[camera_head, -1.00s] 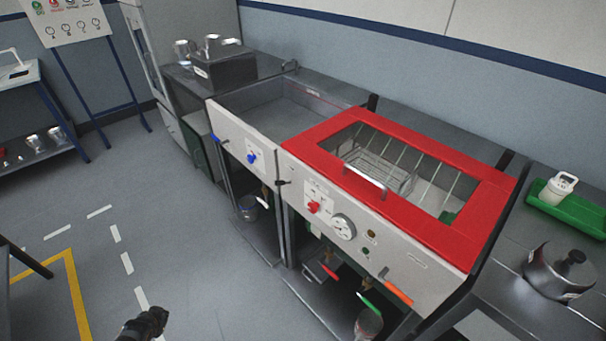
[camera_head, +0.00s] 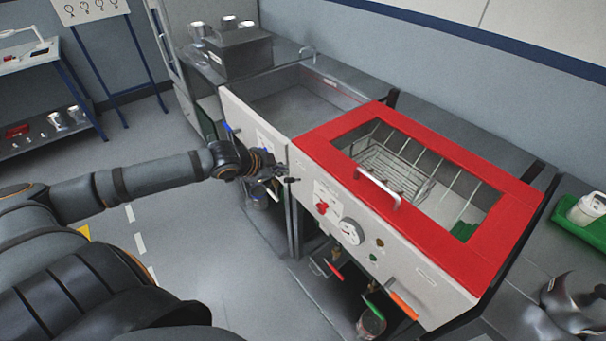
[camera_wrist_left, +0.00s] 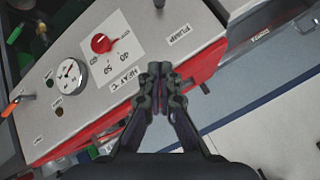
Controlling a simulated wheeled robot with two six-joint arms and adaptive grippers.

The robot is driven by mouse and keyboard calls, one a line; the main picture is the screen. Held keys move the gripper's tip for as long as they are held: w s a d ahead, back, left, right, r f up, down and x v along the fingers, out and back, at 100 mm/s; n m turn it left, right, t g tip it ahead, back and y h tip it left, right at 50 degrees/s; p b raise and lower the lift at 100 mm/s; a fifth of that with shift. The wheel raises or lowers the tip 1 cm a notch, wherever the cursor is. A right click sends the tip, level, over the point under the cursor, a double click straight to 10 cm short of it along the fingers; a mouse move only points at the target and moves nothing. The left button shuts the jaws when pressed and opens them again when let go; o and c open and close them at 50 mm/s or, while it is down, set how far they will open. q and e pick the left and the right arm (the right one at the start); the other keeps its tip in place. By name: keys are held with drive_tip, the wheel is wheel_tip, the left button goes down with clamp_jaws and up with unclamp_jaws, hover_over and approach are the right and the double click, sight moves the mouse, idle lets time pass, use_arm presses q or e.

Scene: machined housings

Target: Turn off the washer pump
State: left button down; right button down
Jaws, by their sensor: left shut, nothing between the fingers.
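The washer has a red lid (camera_head: 330,137) with a window and a pale front panel (camera_head: 400,268). In the left wrist view the panel appears turned over, with a PUMP label (camera_wrist_left: 179,35) and a red heat knob (camera_wrist_left: 101,43) beside it. A small dark stub (camera_wrist_left: 159,3), perhaps the pump switch, shows at the top edge there; its setting cannot be told. My left gripper (camera_head: 282,178) is shut and empty, in front of the panel's left end. In the wrist view its fingertips (camera_wrist_left: 160,68) lie below the PUMP label; contact cannot be told. My right gripper is out of view.
A round gauge (camera_head: 351,231) sits right of the red knob. The lid's metal handle (camera_head: 378,187) juts out above the panel. Red, green and orange valve levers (camera_head: 403,306) hang below. A sink (camera_head: 300,105) adjoins on the left. The floor in front is clear.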

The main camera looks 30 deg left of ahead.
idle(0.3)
use_arm(q)
drive_tip(key=b, duration=0.4)
hover_over(292, 180)
drive_tip(key=s+d, duration=0.2)
drive_tip(key=d, duration=0.1)
wheel_tip(292, 180, down, 6)
drive_tip(key=a+f, duration=0.1)
drive_tip(key=f, duration=0.1)
drive_tip(key=a+f+p, duration=0.1)
drive_tip(key=shift+w+a+f, duration=0.15)
drive_tip(key=shift+a+f, duration=0.2)
